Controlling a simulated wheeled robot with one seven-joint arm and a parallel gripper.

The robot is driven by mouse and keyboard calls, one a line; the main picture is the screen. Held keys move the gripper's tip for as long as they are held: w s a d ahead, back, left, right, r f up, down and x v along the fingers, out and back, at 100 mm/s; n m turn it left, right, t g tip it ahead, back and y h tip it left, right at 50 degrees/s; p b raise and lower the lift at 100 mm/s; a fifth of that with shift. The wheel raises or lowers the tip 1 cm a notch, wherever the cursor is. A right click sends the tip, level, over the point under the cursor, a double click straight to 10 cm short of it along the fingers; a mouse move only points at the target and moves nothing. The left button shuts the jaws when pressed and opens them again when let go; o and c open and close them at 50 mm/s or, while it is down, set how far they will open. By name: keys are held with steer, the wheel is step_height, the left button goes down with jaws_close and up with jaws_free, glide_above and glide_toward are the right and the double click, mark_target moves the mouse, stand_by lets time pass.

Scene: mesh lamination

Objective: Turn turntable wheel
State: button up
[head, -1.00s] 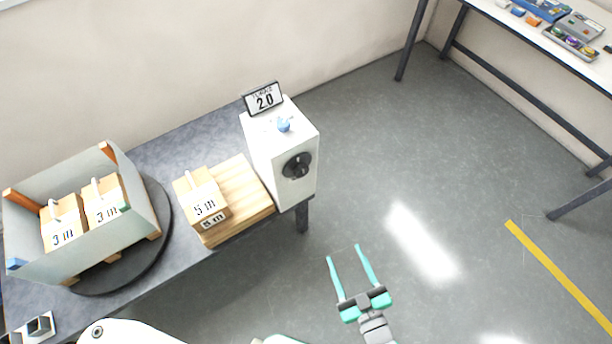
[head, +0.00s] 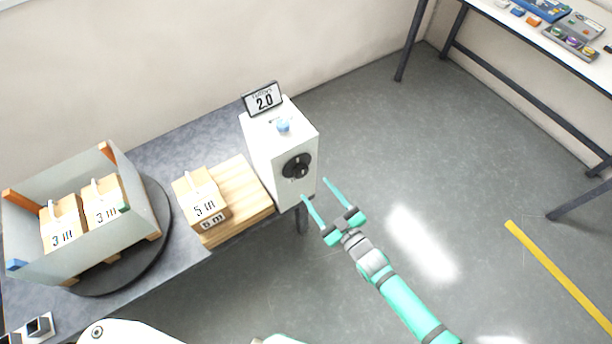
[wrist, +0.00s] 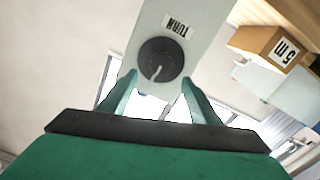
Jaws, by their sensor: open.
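The wheel is a black round knob (head: 296,166) on the front of a white box (head: 281,150) at the table's right end. In the wrist view the knob (wrist: 160,62) has a pale pointer mark and sits beside a label reading TURN (wrist: 176,26). My gripper (head: 314,188) is open and empty, just below and right of the knob in the head view. In the wrist view its two teal fingers (wrist: 157,88) point toward the box, one on each side below the knob, apart from it. The turntable is a dark round disc (head: 158,240) under a grey open box (head: 112,250).
The floor to the right is clear.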

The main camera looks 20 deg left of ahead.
mark_target(303, 173)
steer(key=x, duration=0.5)
steer(key=shift+a, duration=0.4)
steer(key=shift+w+a, duration=0.5)
steer(key=shift+w, duration=0.2)
